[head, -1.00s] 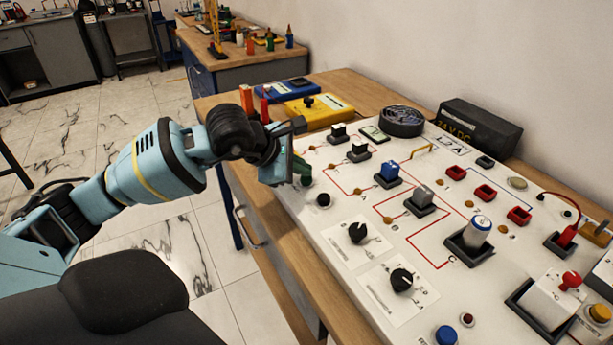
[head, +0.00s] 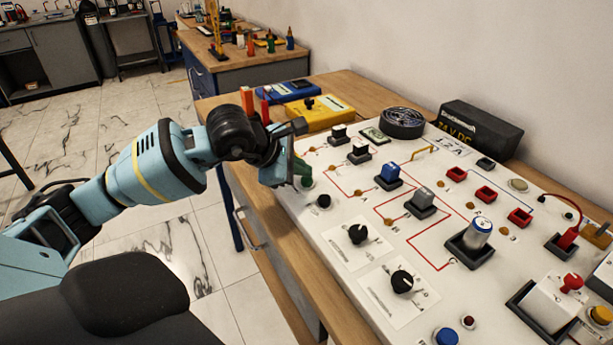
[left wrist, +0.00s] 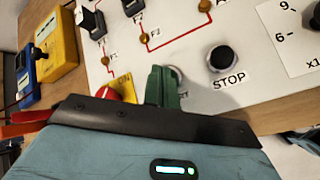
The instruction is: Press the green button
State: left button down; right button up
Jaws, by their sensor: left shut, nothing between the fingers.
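My left gripper (head: 304,175) reaches in from the left over the near left edge of the white panel (head: 336,268). Its green fingers are shut and empty, and they also show in the left wrist view (left wrist: 163,86). The fingertips are at a pale round collar (left wrist: 179,73) beside a partly covered label ending in "RT". I cannot make out a green button; the fingers cover that spot, and contact cannot be told. A black button (left wrist: 222,58) labelled STOP is just right of them. My right gripper is not in view.
A red knob (left wrist: 108,93) on a yellow plate is close left of the fingers. Black rotary knobs (head: 402,281), a blue switch (head: 388,174) and red sockets (head: 456,174) cover the panel. A yellow box (head: 318,112) and black power box (head: 480,128) stand behind.

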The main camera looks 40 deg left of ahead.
aim_at(302, 180)
pick_arm(q)
jog(key=shift+r, duration=0.65)
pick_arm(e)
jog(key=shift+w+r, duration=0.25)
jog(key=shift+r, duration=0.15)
pick_arm(q)
jog(key=shift+r+p, duration=1.65)
jog(key=shift+r, duration=0.9)
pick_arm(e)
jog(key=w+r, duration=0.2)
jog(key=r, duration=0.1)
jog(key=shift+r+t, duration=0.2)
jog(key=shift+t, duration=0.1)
